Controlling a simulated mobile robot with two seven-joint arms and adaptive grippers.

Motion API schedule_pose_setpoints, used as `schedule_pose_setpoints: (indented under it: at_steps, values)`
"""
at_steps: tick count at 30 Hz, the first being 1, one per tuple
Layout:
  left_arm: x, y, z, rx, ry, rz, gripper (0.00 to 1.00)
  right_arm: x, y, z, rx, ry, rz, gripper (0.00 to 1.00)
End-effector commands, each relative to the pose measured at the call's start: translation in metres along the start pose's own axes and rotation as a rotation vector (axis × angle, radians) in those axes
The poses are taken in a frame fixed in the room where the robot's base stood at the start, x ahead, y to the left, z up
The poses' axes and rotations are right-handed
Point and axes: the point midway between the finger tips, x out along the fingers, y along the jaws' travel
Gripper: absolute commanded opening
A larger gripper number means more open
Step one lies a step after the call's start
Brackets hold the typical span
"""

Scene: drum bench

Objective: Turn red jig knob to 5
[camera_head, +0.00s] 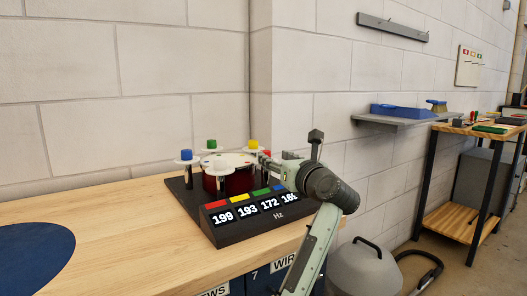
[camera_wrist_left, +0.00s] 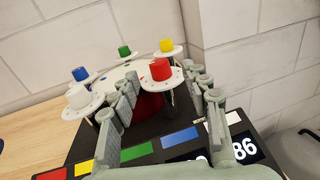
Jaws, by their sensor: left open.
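The red knob (camera_head: 267,153) sits on a white round dial at the right of the drum jig, partly hidden by my left gripper (camera_head: 268,161) in the head view. In the left wrist view the red knob (camera_wrist_left: 161,70) shows between the two open fingers of the left gripper (camera_wrist_left: 162,77), with space on both sides. Whether a finger touches its dial I cannot tell. Marks on the dial are too small to read. The jig's dark-red drum (camera_head: 238,180) stands in the middle. My right gripper is out of view.
Blue (camera_head: 186,155), green (camera_head: 211,144), yellow (camera_head: 253,144) and white (camera_wrist_left: 78,96) knobs ring the drum. The display (camera_head: 247,211) reads 199 under red, 193 under yellow and 172 under green.

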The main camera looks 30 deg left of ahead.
Motion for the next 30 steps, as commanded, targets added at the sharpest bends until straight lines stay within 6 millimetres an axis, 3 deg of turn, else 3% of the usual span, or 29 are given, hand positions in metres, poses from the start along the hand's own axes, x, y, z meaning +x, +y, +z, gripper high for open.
schedule_pose_setpoints:
  at_steps: [6, 12, 23, 30]
  values:
    - [0.037, 0.002, 0.002, 0.005, -0.005, 0.005, 0.47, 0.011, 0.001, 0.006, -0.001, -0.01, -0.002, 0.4]
    - [0.061, 0.002, 0.002, 0.006, -0.006, 0.004, 0.47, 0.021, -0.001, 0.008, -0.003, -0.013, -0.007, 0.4]
    - [0.067, 0.002, 0.001, 0.004, -0.004, 0.002, 0.47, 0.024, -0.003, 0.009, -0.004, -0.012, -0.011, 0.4]
    - [0.066, 0.002, 0.001, 0.005, -0.005, 0.002, 0.17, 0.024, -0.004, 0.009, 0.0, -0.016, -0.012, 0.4]
